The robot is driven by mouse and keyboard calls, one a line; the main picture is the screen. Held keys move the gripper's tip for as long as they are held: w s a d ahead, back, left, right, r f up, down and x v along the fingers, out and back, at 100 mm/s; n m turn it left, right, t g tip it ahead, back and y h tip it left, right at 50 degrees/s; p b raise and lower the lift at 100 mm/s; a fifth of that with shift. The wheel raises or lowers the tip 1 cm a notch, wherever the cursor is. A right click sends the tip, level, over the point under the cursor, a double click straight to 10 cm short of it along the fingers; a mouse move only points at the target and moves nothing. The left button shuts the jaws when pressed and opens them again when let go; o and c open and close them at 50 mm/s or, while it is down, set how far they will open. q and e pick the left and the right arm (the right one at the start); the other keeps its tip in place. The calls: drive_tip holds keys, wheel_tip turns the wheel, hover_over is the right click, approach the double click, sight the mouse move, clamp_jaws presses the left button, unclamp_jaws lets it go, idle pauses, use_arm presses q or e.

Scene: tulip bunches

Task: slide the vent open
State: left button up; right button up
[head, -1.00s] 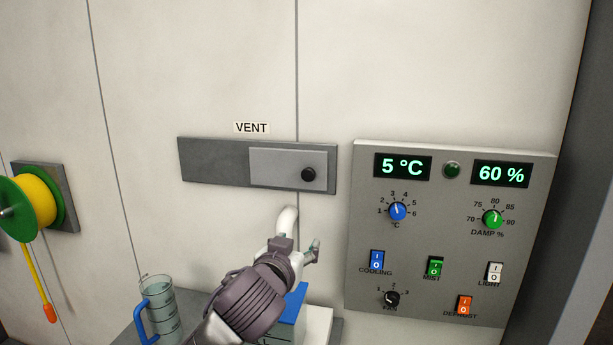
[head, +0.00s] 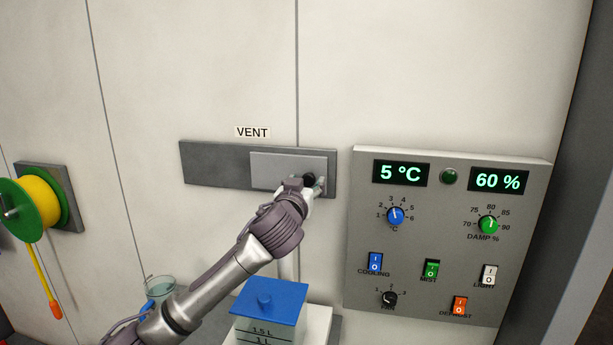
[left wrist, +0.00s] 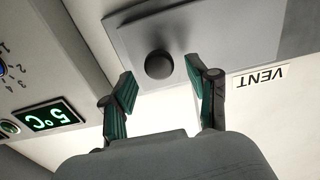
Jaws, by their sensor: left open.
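The vent is a dark grey wall plate (head: 215,165) with a lighter grey sliding panel (head: 275,168) at its right part, below the VENT label (head: 252,132). A round black knob (head: 309,179) sits near the panel's right end, partly hidden by my gripper in the head view. My left gripper (head: 314,186) is at the knob. In the left wrist view the knob (left wrist: 159,64) lies between and slightly beyond the spread fingertips of the open left gripper (left wrist: 160,82), with a gap on both sides. My right gripper is not in view.
A control panel (head: 440,260) with displays, dials and switches stands just right of the vent. A yellow-green reel (head: 38,203) hangs on the left wall.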

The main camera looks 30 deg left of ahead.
use_arm(q)
drive_tip(key=shift+w+a, duration=0.15)
drive_tip(key=shift+w, duration=0.5)
clamp_jaws()
